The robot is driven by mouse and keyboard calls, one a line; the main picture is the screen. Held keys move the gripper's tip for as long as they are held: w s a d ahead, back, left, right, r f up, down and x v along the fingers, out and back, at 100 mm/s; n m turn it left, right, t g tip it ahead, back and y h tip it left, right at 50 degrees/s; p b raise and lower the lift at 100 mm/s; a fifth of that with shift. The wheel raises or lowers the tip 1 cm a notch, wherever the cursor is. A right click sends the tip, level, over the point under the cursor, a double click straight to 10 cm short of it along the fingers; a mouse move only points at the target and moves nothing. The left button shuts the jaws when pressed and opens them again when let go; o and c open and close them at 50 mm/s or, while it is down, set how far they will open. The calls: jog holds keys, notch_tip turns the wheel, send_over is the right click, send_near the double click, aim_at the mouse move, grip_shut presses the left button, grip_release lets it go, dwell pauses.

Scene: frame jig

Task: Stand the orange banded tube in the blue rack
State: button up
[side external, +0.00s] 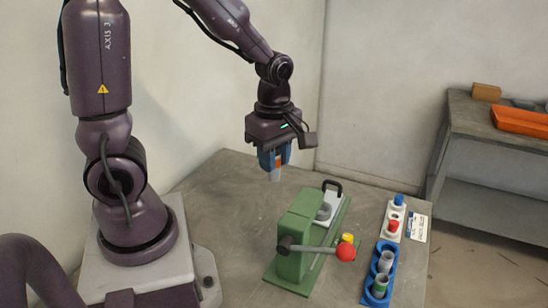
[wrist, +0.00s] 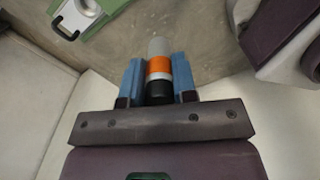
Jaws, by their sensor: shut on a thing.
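The orange banded tube (wrist: 159,65) has a grey body, an orange band and a black end. My gripper (wrist: 158,82) is shut on it, with a blue finger on each side. In the side view my gripper (side external: 273,160) holds the tube (side external: 275,175) above the table, grey end down and roughly upright, behind and left of the green fixture. The blue rack (side external: 367,296) stands at the table's right front, well apart from the tube.
A green fixture (side external: 293,250) with a red-knobbed lever (side external: 345,252) stands between my gripper and the blue rack. A white rack (side external: 398,213) with blue and red topped items stands behind the blue rack. The table's left part is clear.

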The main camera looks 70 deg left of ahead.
notch_tip(320, 180, up, 5)
jog(key=w+d, duration=0.6)
jog(key=w, duration=0.6)
jog(key=w+d, duration=0.6)
jog(key=w, duration=0.5)
notch_tip(320, 180, down, 21)
jog(key=shift+f, duration=0.1)
dwell(1.1)
jog(key=shift+f, duration=1.1)
jog(key=o, duration=1.2)
jog(key=shift+c, duration=0.2)
